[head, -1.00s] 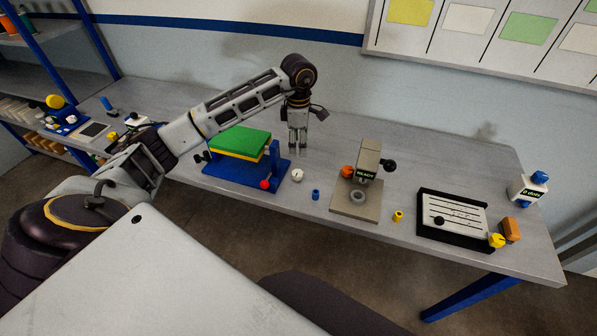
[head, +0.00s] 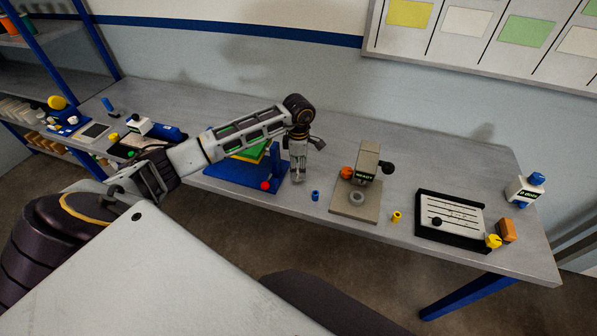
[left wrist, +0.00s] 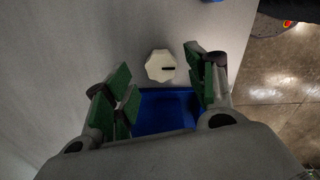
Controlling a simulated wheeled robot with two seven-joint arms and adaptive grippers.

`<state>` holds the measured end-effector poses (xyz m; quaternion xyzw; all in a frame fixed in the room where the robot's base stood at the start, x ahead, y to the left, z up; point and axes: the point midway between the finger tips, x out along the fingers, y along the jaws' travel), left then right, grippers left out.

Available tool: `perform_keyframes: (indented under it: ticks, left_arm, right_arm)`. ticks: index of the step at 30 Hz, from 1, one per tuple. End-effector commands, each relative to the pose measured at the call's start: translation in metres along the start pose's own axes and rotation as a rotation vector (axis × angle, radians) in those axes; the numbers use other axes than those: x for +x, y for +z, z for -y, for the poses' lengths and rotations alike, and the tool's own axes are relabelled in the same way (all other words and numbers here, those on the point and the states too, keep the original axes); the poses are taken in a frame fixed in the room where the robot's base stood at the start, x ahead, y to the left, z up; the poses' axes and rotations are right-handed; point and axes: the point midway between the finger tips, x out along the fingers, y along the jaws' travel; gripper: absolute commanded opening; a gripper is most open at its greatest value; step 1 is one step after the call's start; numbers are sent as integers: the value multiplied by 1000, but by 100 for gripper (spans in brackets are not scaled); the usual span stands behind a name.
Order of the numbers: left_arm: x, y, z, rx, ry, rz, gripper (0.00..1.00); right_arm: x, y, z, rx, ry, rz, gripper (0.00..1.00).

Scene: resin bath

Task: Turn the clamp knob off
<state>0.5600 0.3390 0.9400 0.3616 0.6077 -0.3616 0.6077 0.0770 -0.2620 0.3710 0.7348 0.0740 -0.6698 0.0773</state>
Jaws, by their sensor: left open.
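The clamp knob (left wrist: 160,66) is white, many-sided and bears a dark pointer line. In the left wrist view it shows between the two green-padded fingers of my left gripper (left wrist: 161,84), with clear space on both sides. In the head view my left gripper (head: 298,178) hangs pointing down at the right side of the blue clamp stand (head: 228,180) and covers the knob. The gripper is open and holds nothing. Whether the fingers are level with the knob I cannot tell. My right gripper is in neither view.
A red knob (head: 266,185) sits on the blue stand's front. A small blue cylinder (head: 315,195) is close at the right. A grey press (head: 362,180), a yellow piece (head: 396,217) and a black-framed panel (head: 450,219) stand farther right.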

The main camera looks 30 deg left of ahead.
Motion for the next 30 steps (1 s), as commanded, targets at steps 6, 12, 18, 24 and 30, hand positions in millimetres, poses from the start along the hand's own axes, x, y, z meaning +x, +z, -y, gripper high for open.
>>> perform_keyframes:
  ticks: [6,12,18,24,30]
  left_arm:
    - [25,0,0,-1,-2,0,56]
    - [36,0,0,0,0,0,56]
    - [38,0,0,0,1,0,56]
    - [38,0,0,0,0,0,48]
    - [38,0,0,0,0,0,22]
  right_arm:
    - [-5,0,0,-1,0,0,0]
    - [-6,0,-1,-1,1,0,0]
    - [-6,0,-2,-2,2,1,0]
    - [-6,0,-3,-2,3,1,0]
    - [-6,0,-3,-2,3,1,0]
